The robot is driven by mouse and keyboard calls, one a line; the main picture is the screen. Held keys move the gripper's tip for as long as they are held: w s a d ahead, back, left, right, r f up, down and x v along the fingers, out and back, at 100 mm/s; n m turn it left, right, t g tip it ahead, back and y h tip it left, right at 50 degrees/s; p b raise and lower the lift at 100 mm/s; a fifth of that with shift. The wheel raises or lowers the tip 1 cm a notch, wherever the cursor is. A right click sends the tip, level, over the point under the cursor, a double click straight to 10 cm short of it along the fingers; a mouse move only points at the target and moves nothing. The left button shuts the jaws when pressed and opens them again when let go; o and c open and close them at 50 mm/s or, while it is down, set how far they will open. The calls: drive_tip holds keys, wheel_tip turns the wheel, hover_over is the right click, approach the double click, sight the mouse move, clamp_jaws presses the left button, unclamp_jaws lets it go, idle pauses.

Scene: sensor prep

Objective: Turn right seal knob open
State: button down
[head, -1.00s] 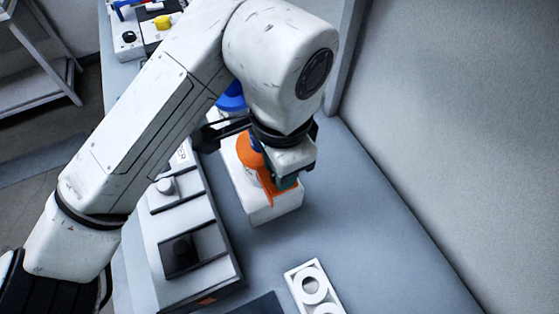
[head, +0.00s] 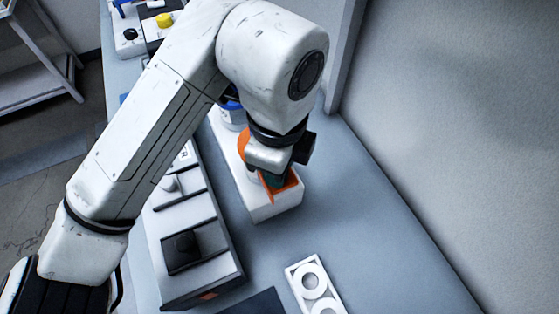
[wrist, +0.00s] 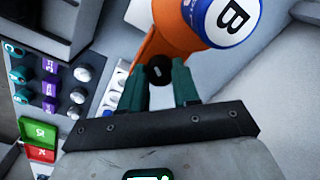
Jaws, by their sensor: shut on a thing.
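The small dark knob (wrist: 159,71) shows in the wrist view between the two teal fingertips of my gripper (wrist: 162,75). My gripper is shut on this knob. The knob sits by an orange part (wrist: 165,38) beside a white and blue canister marked "B" (wrist: 222,20). In the head view my gripper (head: 275,180) is low over the white block (head: 262,208), with orange (head: 290,188) showing around the fingers. My wrist hides the knob in that view. How far the knob is turned cannot be told.
A long white panel unit (head: 205,270) stands left of the block. A white tray with round openings (head: 298,270) lies at the front. A blue and white container (head: 232,116) stands behind my gripper. A wall (head: 440,120) rises at right; the bench right of the block is clear.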

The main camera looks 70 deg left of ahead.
drive_tip(key=shift+m, duration=0.7)
drive_tip(key=c, duration=0.8)
unclamp_jaws()
drive_tip(key=shift+r, duration=0.1)
wheel_tip(320, 180, up, 11)
drive_tip(key=shift+s+d+f, duration=0.1)
drive_tip(key=shift+f, duration=0.1)
